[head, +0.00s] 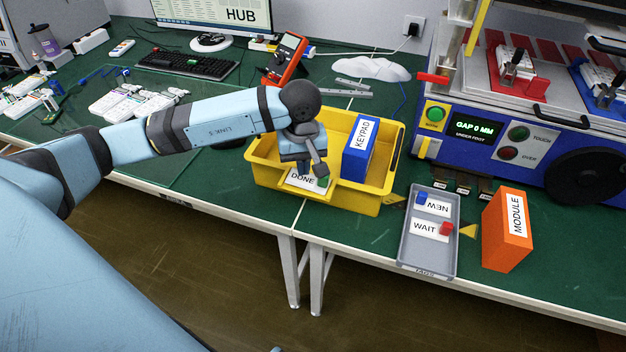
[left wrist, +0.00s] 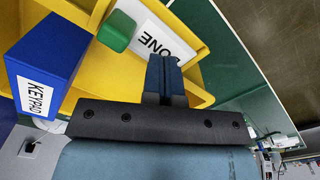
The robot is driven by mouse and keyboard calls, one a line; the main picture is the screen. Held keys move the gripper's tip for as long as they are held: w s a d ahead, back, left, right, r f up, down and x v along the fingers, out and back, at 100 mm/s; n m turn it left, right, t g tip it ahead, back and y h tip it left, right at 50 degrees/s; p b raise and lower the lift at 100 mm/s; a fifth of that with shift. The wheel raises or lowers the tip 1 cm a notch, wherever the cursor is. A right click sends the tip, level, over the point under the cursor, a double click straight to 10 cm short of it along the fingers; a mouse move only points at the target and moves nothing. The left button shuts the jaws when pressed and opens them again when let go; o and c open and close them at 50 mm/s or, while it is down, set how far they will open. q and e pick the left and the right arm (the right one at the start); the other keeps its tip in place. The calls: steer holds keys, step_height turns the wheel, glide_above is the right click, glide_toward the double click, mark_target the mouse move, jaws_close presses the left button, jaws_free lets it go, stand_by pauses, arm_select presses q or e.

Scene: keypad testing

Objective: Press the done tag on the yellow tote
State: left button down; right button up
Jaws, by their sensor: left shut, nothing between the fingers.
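The yellow tote (head: 372,208) stands near the front edge of the green bench and also shows in the left wrist view (left wrist: 84,18). The white done tag (head: 299,181) with a green block (head: 323,181) lies at the tote's front side; it shows in the left wrist view (left wrist: 150,52) with part of its word hidden. My left gripper (head: 305,170) is shut and empty, right at the done tag. In the left wrist view its fingers (left wrist: 164,58) overlap the tag's edge; I cannot tell whether they touch it. My right gripper is not in view.
A blue keypad box (head: 359,150) stands in the tote. A grey tray (head: 415,257) with NEW and WAIT tags and an orange module box (head: 507,232) are to the right. The blue press machine (head: 470,160) stands behind them. A keyboard (head: 193,64) lies behind my arm.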

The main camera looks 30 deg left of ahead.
arm_select(q)
steer(key=shift+f+b, duration=0.95)
steer(key=shift+f, duration=0.05)
stand_by(0.8)
steer(key=shift+f, duration=0.3)
steer(key=shift+r, duration=0.15)
stand_by(0.3)
steer(key=shift+r+p, duration=0.45)
steer(key=shift+r, duration=1.1)
steer(key=shift+r+p, duration=0.5)
steer(key=shift+r, duration=0.9)
steer(key=shift+f, duration=0.1)
